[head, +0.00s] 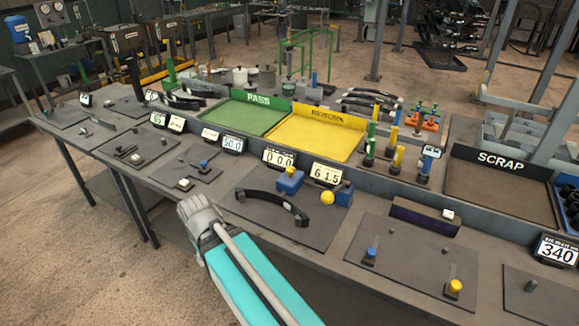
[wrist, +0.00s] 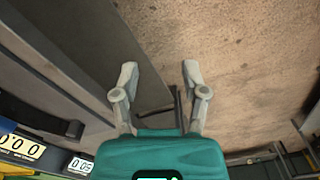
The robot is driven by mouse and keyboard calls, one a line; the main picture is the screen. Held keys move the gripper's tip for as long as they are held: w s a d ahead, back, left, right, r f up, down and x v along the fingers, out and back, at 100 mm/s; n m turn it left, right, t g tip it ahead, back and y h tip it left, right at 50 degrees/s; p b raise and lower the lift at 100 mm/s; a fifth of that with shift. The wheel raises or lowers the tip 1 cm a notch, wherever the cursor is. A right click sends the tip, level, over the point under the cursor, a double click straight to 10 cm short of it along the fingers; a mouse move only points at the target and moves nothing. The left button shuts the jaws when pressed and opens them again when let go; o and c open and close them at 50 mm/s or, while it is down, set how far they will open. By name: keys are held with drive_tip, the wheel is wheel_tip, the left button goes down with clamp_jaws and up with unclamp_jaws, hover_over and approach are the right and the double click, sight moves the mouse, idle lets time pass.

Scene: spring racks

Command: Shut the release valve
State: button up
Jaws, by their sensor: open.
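My gripper (wrist: 159,72) is open and empty in the wrist view, its two grey fingers apart over the bench edge and floor. In the head view my teal arm reaches up from the bottom, with its grey end at the bench's front edge. No part is labelled as a release valve, so I cannot tell which one it is. A yellow ball knob (head: 327,197) stands beside a blue block (head: 290,180) behind a curved black spring (head: 272,205). A blue knob (head: 370,256) and a yellow knob (head: 454,288) stand on the plate to the right.
The long grey bench (head: 240,243) carries several plates and number displays. A green PASS tray (head: 237,117), a yellow REWORK tray (head: 316,137) and a SCRAP bin (head: 503,160) stand at the back. The concrete floor (head: 75,235) is clear at the left.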

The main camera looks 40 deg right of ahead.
drive_tip(key=o, duration=0.4)
drive_tip(key=shift+o, duration=0.2)
drive_tip(key=shift+w+d+r, duration=0.2)
drive_tip(key=shift+w+d, duration=0.05)
drive_tip(key=t+p, duration=0.5)
drive_tip(key=p, duration=0.7)
approach(291, 168)
drive_tip(key=v, duration=0.4)
drive_tip(key=shift+w+a+r, duration=0.15)
drive_tip(key=shift+r, duration=0.1)
drive_tip(key=shift+w+f+g, duration=0.1)
drive_tip(key=shift+f+g, duration=0.1)
drive_tip(key=shift+g, duration=0.1)
drive_tip(key=b+x, duration=1.2)
drive_tip(key=x, duration=0.1)
drive_tip(key=shift+w+f, duration=0.1)
